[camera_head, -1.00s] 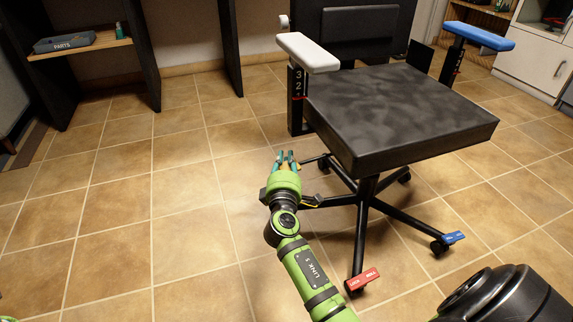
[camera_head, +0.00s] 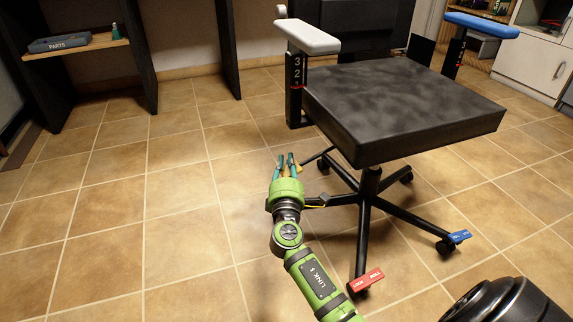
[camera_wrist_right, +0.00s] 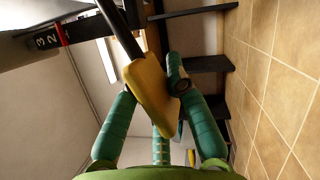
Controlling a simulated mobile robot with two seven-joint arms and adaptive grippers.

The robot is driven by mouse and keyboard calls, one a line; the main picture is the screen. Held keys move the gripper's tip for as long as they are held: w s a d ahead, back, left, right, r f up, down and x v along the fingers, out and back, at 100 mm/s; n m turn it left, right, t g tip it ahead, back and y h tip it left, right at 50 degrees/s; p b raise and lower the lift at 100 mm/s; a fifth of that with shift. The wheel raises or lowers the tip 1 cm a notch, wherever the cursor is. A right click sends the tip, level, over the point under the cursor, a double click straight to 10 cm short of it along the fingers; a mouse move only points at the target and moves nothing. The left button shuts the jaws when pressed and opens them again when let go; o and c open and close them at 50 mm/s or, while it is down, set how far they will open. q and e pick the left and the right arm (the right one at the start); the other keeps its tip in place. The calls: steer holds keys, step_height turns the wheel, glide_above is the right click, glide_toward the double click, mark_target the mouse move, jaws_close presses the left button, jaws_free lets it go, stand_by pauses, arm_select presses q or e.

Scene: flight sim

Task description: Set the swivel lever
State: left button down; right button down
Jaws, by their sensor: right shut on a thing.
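The office chair has a dark square seat (camera_head: 400,105) on a black star base. In the right wrist view a yellow paddle (camera_wrist_right: 151,92) on the end of a black rod (camera_wrist_right: 121,27) sits between my right gripper's teal fingers. My right gripper (camera_head: 287,163) is shut on this paddle, low at the left of the chair, below seat height. In the head view the fingers largely hide the paddle, and a thin black rod runs toward them from under the seat. My left gripper is not in view.
A white armrest (camera_head: 307,37) on a numbered post is above my right gripper; a blue armrest (camera_head: 482,25) is opposite. Red (camera_head: 367,280) and blue (camera_head: 459,237) tabs mark casters. A shelf (camera_head: 78,46) holds a parts box (camera_head: 58,44). The tiled floor left is clear.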

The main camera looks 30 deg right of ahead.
steer(key=shift+d+f, duration=0.1)
steer(key=shift+f, duration=0.1)
steer(key=c, duration=1.2)
jaws_free()
steer(key=v, duration=1.2)
steer(key=shift+s, duration=0.1)
